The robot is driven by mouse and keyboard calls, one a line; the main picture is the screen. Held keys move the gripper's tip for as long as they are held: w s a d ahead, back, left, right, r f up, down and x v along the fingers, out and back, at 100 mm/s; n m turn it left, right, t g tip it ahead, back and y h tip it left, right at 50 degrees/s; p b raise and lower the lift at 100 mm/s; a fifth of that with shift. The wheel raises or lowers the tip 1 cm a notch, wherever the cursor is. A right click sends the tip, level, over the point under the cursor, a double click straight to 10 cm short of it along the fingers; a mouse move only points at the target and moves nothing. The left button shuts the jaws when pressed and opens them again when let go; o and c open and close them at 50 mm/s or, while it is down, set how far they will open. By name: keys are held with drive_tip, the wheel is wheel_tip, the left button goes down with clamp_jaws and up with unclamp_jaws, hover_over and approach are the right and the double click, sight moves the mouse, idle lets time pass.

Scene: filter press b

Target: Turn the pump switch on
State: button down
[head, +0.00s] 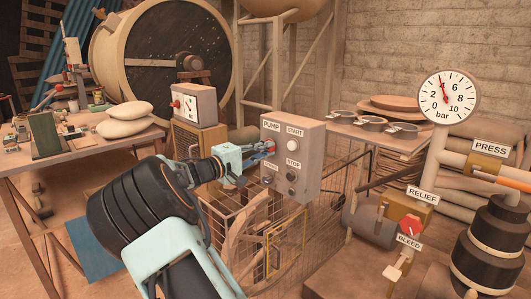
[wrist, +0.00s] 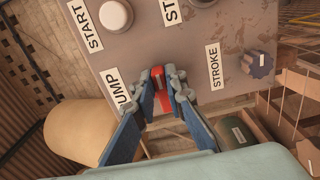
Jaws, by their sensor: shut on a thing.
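The grey control box (head: 308,160) stands in the middle of the head view. It carries a PUMP switch with a red handle (wrist: 158,79) at its upper left. My gripper (head: 264,149) reaches the box from the left. In the wrist view my gripper (wrist: 166,98) has its blue fingers on both sides of the red handle, shut on it. The fingers hide part of the switch and cover the start of the PUMP label, so its exact angle is hard to tell.
On the same box are a white START button (head: 292,145), a dark STOP button (head: 291,177) and a STROKE knob (wrist: 257,64). A wire cage (head: 255,245) stands below. A pressure gauge (head: 448,97), a red RELIEF knob (head: 411,224) and a bench (head: 70,158) stand farther out.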

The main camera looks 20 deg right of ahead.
drive_tip(key=c, duration=2)
unclamp_jaws()
drive_tip(key=shift+o, duration=0.2)
drive_tip(key=v, duration=1.2)
